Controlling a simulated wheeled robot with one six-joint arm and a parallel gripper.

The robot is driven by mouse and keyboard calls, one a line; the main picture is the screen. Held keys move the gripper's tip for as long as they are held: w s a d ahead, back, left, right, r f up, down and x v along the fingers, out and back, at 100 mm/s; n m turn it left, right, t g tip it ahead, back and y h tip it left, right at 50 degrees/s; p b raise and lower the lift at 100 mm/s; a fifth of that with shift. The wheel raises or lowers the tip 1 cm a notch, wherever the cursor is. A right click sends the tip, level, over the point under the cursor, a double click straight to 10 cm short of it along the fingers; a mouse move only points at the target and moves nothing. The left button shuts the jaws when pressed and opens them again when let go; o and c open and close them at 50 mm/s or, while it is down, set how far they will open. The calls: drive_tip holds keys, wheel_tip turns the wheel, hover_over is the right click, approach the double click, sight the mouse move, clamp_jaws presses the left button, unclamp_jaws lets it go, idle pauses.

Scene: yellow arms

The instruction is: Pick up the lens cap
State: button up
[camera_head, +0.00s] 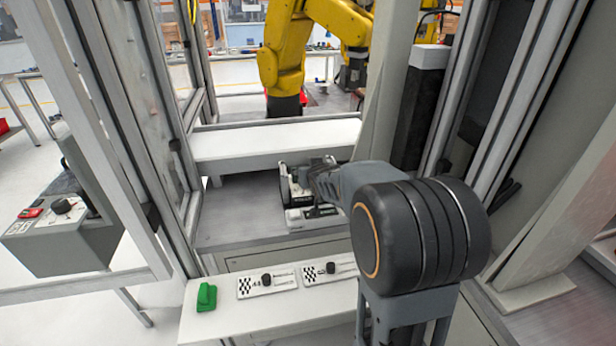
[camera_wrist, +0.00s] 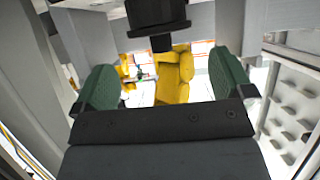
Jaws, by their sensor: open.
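My gripper (camera_wrist: 164,68) is open in the wrist view, its two green finger pads wide apart with nothing gripped between them. In the head view the dark wrist end of my arm (camera_head: 325,185) reaches over the metal bench, and my arm link hides much of what is there. I cannot pick out the lens cap for certain. A dark block-shaped piece (camera_wrist: 157,16) shows at the top of the wrist view, beyond the fingers; I cannot tell what it is. Small black round knobs (camera_head: 267,279) stand on white patterned plates on the front shelf.
A green piece (camera_head: 206,297) stands on the white front shelf (camera_head: 225,322). A black-and-white fixture (camera_head: 300,218) sits on the metal bench (camera_head: 235,215), partly behind my arm. Frame posts stand on both sides. A yellow robot arm (camera_head: 283,60) is behind the white ledge (camera_head: 265,141).

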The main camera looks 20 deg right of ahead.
drive_tip(key=shift+x, duration=2.2)
drive_tip(key=shift+c, duration=0.3)
drive_tip(key=c, duration=0.9)
drive_tip(key=shift+r, duration=0.15)
drive_tip(key=shift+c, duration=0.2)
drive_tip(key=shift+a+r, duration=0.1)
drive_tip(key=shift+r, duration=0.5)
wheel_tip(320, 180, up, 26)
drive_tip(key=p, duration=2.3)
drive_tip(key=shift+r, duration=0.15)
